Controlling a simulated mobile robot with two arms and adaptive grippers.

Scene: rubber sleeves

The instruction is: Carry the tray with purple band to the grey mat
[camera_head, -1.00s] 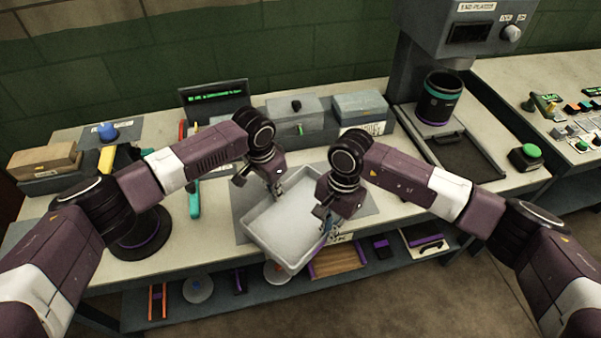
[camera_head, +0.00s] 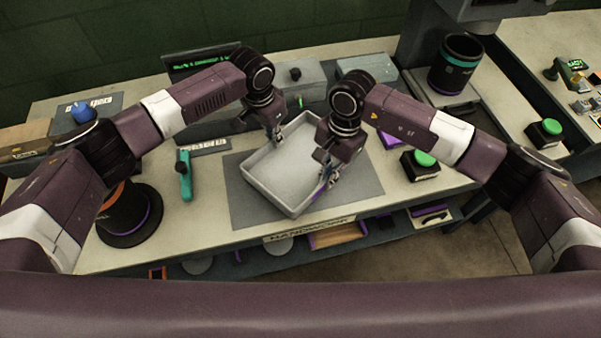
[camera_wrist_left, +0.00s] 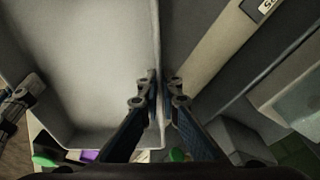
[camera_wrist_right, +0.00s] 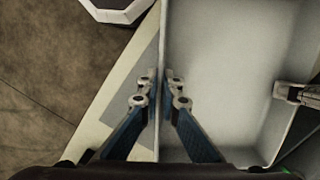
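The light grey tray (camera_head: 285,178) is empty and lies over the grey mat (camera_head: 360,190) on the bench. I cannot tell whether it touches the mat. A little purple shows on its right side, beside my right gripper. My left gripper (camera_head: 277,138) is shut on the far wall of the tray; in the left wrist view that wall (camera_wrist_left: 158,60) runs between its fingers (camera_wrist_left: 158,92). My right gripper (camera_head: 330,178) is shut on the near right wall; in the right wrist view that wall (camera_wrist_right: 163,55) sits between its fingers (camera_wrist_right: 160,88).
A teal-handled tool (camera_head: 185,175) lies left of the mat. A green push button (camera_head: 424,160) stands to the right. Grey boxes (camera_head: 300,78) stand behind the tray. A dark cup (camera_head: 455,65) with a teal band is at the back right.

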